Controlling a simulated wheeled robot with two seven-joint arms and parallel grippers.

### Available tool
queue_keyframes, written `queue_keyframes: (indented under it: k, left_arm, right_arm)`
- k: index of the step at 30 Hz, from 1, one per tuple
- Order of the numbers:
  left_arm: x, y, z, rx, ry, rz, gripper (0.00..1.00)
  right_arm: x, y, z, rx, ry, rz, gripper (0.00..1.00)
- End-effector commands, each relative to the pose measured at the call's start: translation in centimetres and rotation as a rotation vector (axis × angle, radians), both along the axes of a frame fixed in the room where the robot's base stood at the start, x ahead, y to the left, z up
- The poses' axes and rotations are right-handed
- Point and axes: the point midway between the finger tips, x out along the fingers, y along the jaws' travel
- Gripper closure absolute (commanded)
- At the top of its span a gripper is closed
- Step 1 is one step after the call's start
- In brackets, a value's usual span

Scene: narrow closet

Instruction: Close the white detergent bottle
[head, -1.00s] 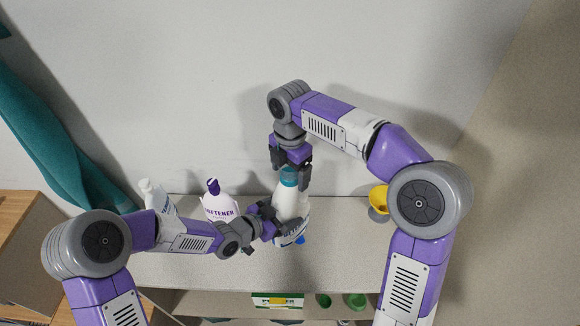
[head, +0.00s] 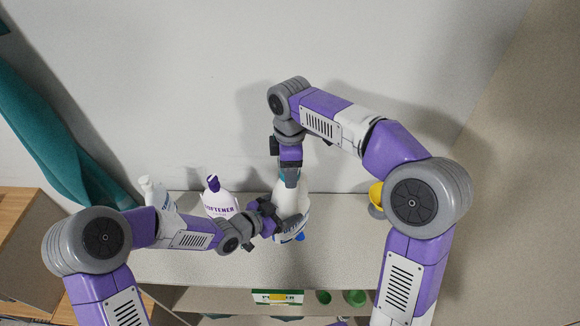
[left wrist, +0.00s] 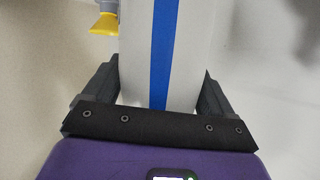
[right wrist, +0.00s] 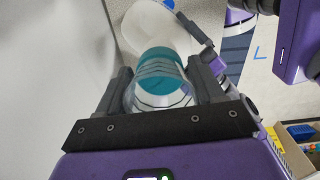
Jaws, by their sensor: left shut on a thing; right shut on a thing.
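The white detergent bottle (head: 293,190) stands upright on the counter, and its white side with a blue stripe fills the left wrist view (left wrist: 188,50). My left gripper (head: 281,226) is shut around the bottle's body from the left. The teal cap (right wrist: 160,70) is at the bottle's top, and only a sliver of it shows in the head view. My right gripper (head: 290,180) points down from above and is shut on the cap, with a finger on each side of it (right wrist: 158,90). Whether the cap is fully seated cannot be told.
A softener bottle (head: 218,199) and another white bottle (head: 149,190) stand left of my left gripper. A yellow item (head: 376,195) sits to the right by my right arm. A lower shelf holds a green-and-white box (head: 278,297) and green items (head: 355,297). The counter's front right is clear.

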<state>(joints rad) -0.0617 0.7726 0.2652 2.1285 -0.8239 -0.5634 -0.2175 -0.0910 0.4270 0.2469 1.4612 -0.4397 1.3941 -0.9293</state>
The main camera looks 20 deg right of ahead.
Motion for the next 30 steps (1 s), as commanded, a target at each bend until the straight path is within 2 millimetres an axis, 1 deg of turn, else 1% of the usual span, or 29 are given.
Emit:
queue_keyframes:
  k: [3, 18, 21, 25, 26, 30]
  left_arm:
    - [-0.02, 0.09, -0.16, 0.005, -0.001, -0.001, 1.0]
    - [0.0, 0.11, -0.15, 0.004, 0.001, 0.0, 1.0]
    - [0.01, 0.11, -0.15, 0.004, 0.0, 0.001, 1.0]
    - [0.02, 0.11, -0.15, 0.004, 0.001, 0.001, 1.0]
    - [0.02, 0.11, -0.15, 0.004, 0.001, 0.001, 1.0]
    - [0.02, 0.11, -0.15, 0.004, 0.001, 0.001, 1.0]
  right_arm:
    - [-0.01, 0.0, 0.02, 0.0, -0.001, -0.236, 0.69]
    - [-0.08, -0.04, -0.06, 0.003, 0.0, -1.234, 0.69]
    - [-0.08, -0.08, -0.09, 0.002, 0.0, -1.363, 0.69]
    - [-0.09, -0.11, -0.1, 0.003, 0.001, -1.353, 0.69]
    - [-0.09, -0.11, -0.1, 0.003, 0.001, -1.353, 0.3]
    - [-0.08, -0.09, -0.1, 0.003, 0.001, -1.351, 0.08]
